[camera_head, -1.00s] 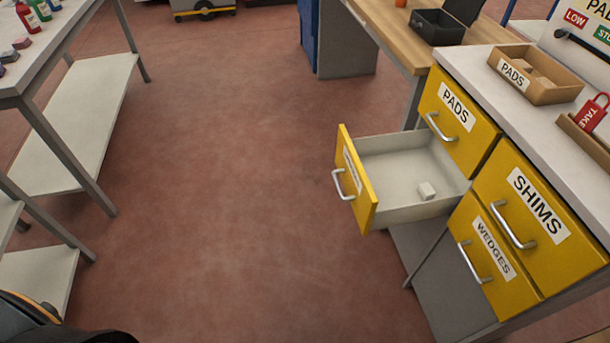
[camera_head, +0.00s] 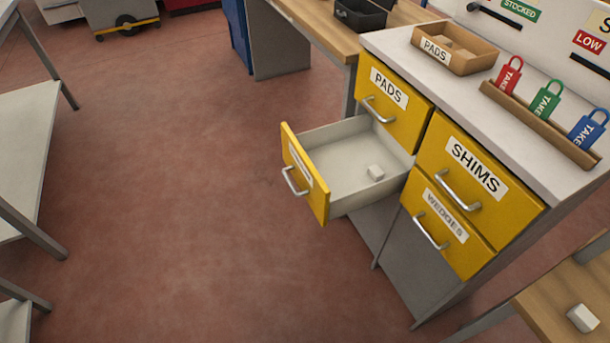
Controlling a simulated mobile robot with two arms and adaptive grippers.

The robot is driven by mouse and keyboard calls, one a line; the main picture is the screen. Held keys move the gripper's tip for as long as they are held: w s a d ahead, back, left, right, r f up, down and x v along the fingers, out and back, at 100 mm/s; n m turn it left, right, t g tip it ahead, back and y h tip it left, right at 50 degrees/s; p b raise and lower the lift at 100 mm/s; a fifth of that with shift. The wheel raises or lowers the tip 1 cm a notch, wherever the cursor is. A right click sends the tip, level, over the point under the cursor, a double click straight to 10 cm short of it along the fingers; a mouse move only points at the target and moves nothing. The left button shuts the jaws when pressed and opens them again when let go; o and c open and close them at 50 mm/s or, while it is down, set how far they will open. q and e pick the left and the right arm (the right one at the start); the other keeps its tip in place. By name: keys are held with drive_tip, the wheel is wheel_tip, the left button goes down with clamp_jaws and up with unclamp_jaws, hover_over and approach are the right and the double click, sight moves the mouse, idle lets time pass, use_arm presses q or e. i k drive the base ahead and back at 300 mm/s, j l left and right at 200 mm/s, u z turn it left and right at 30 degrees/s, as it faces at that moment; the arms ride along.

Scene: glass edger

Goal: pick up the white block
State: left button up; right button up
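Another small whitish block (camera_head: 582,318) lies on a wooden surface (camera_head: 545,305) at the lower right. Neither of my grippers is in view.
Closed drawers labelled PADS (camera_head: 392,97), SHIMS (camera_head: 475,172) and WEDGES (camera_head: 443,220) surround the open one. On top are a PADS tray (camera_head: 455,62) and a rack (camera_head: 540,128) of coloured tags. Open floor (camera_head: 180,190) lies left of the drawer.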

sight(580, 315)
drive_tip(key=z, duration=0.45)
drive_tip(key=l+z, duration=0.1)
drive_tip(key=z, duration=1.65)
drive_tip(key=i+l, duration=0.05)
drive_tip(key=i, duration=0.05)
